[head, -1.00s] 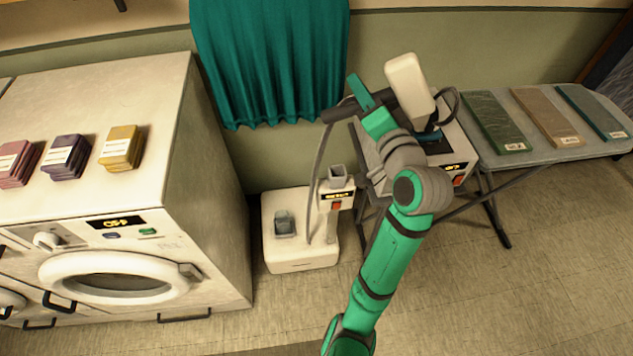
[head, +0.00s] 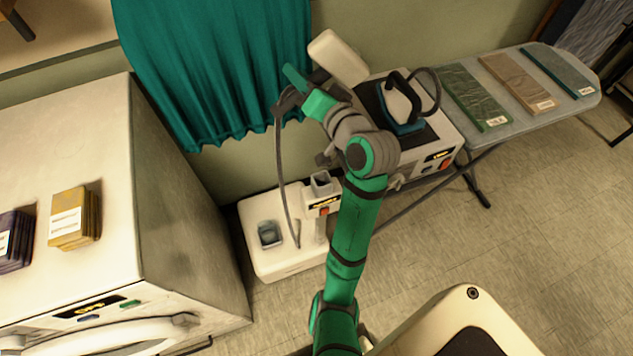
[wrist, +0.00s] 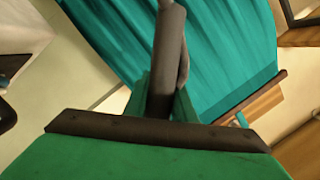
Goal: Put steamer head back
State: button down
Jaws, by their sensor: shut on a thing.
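The steamer head is a cream block (head: 338,58) on a dark handle, raised in front of the teal curtain in the head view. My gripper (head: 305,90) is shut on the dark handle, which also shows between the green fingers in the wrist view (wrist: 166,60). The cream block is not visible in the wrist view. A grey hose (head: 281,165) hangs from the handle down to the white steamer base (head: 285,262) on the floor. A post with a grey open-topped holder (head: 322,184) stands on the base, below my gripper and apart from the head.
A washing machine (head: 185,200) with folded cloth on top stands at left. The teal curtain (head: 215,70) hangs behind. To the right, an iron (head: 402,105) sits on its station beside an ironing board (head: 535,112) with cloth strips. Floor at right is open.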

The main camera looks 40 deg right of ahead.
jog(key=s+f+n+g, duration=0.1)
jog(key=f+n, duration=0.4)
jog(key=f, duration=0.9)
jog(key=s+f+n+g+y, duration=0.1)
jog(key=s+f+n, duration=0.3)
jog(key=f, duration=1)
jog(key=shift+d+f+n+g, duration=0.15)
jog(key=shift+d+n+g, duration=0.1)
jog(key=shift+n+g, duration=0.35)
jog(key=shift+f, duration=0.15)
jog(key=c, duration=1.5)
grip_release()
